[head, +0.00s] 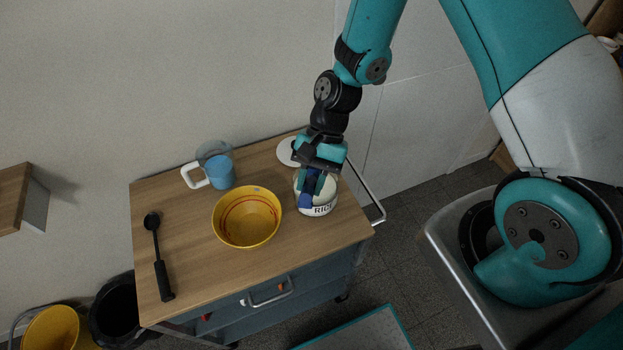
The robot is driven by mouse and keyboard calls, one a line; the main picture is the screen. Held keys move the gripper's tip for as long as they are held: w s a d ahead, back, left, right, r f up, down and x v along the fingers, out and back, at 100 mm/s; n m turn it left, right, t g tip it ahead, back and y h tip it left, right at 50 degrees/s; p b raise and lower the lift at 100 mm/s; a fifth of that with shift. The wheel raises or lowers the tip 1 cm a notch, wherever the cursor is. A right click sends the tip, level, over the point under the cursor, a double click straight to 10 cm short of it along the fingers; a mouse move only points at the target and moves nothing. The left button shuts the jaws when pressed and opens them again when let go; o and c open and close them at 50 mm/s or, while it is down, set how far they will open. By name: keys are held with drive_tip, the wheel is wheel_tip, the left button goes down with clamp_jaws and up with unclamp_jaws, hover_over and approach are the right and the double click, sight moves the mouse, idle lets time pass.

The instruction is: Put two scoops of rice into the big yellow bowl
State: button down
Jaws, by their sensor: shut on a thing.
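The big yellow bowl (247,230) stands upright near the middle of the wooden cart top, with red rings inside. No rice can be made out in it. To its right stands a white container (319,210) marked "RICE", with its mouth partly hidden. My gripper (314,178) points down right over this container. It is shut on a small blue thing (306,199), which looks like a scoop, at the container's mouth. I cannot tell whether the scoop holds rice.
A white lid (287,152) lies behind the container. A clear jug (220,170) with blue contents and a white handle stands behind the bowl. A black ladle (157,256) lies at the left. The cart top (185,235) is clear between ladle and bowl. A metal rail (372,197) runs along the right edge.

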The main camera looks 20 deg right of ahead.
drive_tip(key=shift+w+d+f+b, duration=0.25)
drive_tip(key=shift+f+b, duration=0.4)
drive_tip(key=shift+f, duration=0.2)
drive_tip(key=shift+w+d+f+b, duration=0.1)
drive_tip(key=shift+w+f+b, duration=0.15)
drive_tip(key=shift+f+b, duration=3.2)
drive_tip(key=shift+f, duration=0.55)
wheel_tip(320, 180, up, 7)
drive_tip(key=p, duration=0.6)
drive_tip(key=shift+r, duration=0.1)
drive_tip(key=t+h, duration=0.1)
drive_tip(key=s+a+t, duration=0.1)
drive_tip(key=shift+s+f+t+h+b, duration=0.2)
drive_tip(key=shift+s+t+h+b, duration=0.1)
drive_tip(key=shift+h+b, duration=0.1)
drive_tip(key=shift+s+a+r+n+t+h+p, duration=0.1)
drive_tip(key=shift+s+r+n+t+h+p, duration=0.05)
drive_tip(key=shift+r+t+h, duration=0.3)
drive_tip(key=shift+s+a+r+n+t+h+p, duration=0.1)
drive_tip(key=shift+r+n+t+h+p, duration=0.1)
drive_tip(key=shift+t, duration=0.35)
